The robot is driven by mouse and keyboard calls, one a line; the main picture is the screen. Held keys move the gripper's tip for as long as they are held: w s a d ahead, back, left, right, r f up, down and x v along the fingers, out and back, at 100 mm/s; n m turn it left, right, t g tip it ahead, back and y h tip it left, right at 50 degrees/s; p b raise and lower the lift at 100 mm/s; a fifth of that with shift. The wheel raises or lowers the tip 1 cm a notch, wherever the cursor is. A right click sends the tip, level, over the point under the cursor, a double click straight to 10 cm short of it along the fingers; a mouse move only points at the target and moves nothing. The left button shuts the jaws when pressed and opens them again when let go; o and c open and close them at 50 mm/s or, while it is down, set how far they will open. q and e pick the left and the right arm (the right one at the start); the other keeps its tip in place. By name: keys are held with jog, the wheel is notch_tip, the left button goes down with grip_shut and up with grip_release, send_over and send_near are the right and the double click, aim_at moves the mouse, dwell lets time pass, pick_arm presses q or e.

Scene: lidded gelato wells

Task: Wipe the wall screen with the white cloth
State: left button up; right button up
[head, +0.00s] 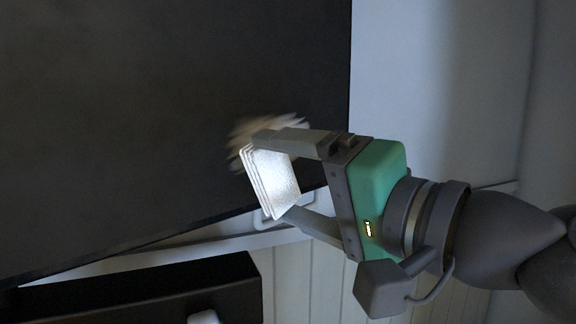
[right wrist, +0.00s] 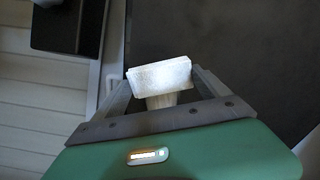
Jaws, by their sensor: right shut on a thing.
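The wall screen (head: 150,100) is a large dark panel filling the left and middle of the head view; it also shows at the right of the right wrist view (right wrist: 230,40). The white cloth (head: 271,180) is a folded, layered pad between the fingers of my right gripper (head: 280,180), which is shut on it. The cloth also shows in the right wrist view (right wrist: 160,76). It is in front of the screen's lower right part; I cannot tell whether it touches. A pale brownish smudge (head: 243,131) shows on the screen just behind the upper finger. My left gripper is not in view.
A black box-like object (head: 150,297) is below the screen at the lower left, with a small white item (head: 203,317) at its front. Pale panelled wall (head: 320,270) lies below the screen, and plain wall (head: 430,80) to its right.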

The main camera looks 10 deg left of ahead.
jog(key=shift+s+r, duration=0.1)
jog(key=shift+r, duration=0.25)
jog(key=shift+w, duration=0.2)
jog(key=shift+p+x, duration=1)
jog(key=shift+x, duration=1.9)
jog(key=shift+a+f, duration=0.1)
jog(key=shift+f, duration=0.05)
jog(key=shift+w+a, duration=0.2)
jog(key=shift+a, duration=0.55)
jog(key=shift+w+a, duration=0.1)
jog(key=shift+w, duration=0.15)
jog(key=shift+w+a, duration=0.1)
jog(key=shift+a, duration=0.05)
